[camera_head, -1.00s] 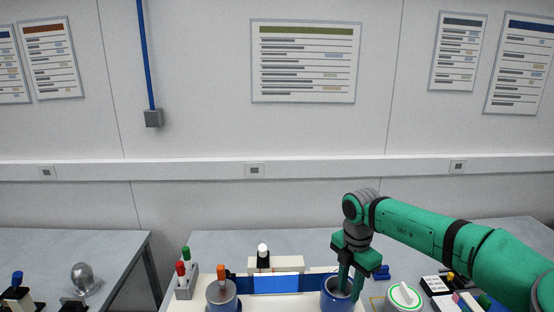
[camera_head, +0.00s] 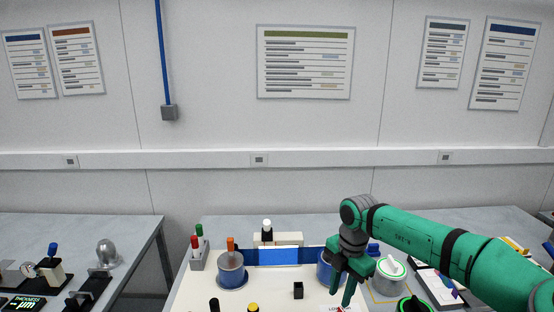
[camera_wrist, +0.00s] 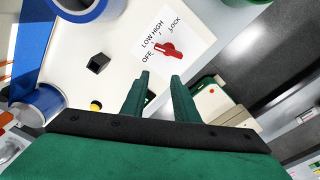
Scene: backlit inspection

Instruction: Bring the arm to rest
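My green arm reaches in from the right in the head view. My gripper (camera_head: 340,288) points down over the front right of the white board (camera_head: 190,290), in front of a blue cup (camera_head: 325,268). Its two fingers are apart with nothing between them. They also show in the wrist view (camera_wrist: 161,82), where a white card (camera_wrist: 178,32) with a red rotary knob (camera_wrist: 168,50) lies beyond the fingertips. The card is marked OFF, LOW, HIGH and LOCK. My gripper partly hides the cup in the head view.
A blue-and-grey cylinder (camera_head: 231,272) with an orange-tipped item stands left on the board. A lit blue-white panel (camera_head: 278,255) is behind.

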